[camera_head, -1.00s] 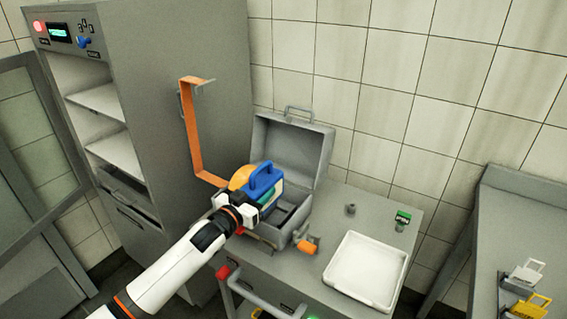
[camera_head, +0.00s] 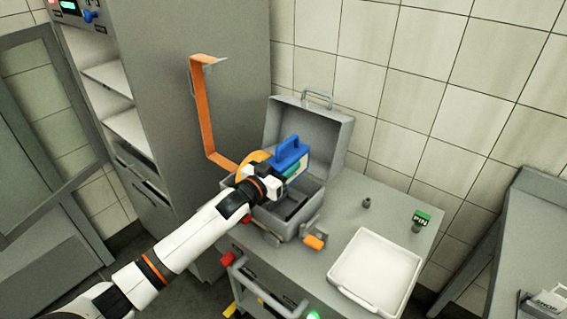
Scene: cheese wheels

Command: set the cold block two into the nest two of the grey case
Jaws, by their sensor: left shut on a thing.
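My left gripper (camera_head: 277,179) is shut on a blue block with a blue handle on top, the cold block (camera_head: 292,152). The block looks upright and is at the open grey case (camera_head: 318,132), in front of its raised lid. The lower part of the block and the gripper's fingertips are partly hidden, so I cannot tell if the block touches the case. The case's dark inside shows below and right of the gripper. The nests cannot be told apart. My right gripper is not in view.
A rounded orange thing (camera_head: 248,165) is behind my gripper. A white tray (camera_head: 375,268), a green PIN tag (camera_head: 422,218) and a small grey peg (camera_head: 366,202) are to the right on the table.

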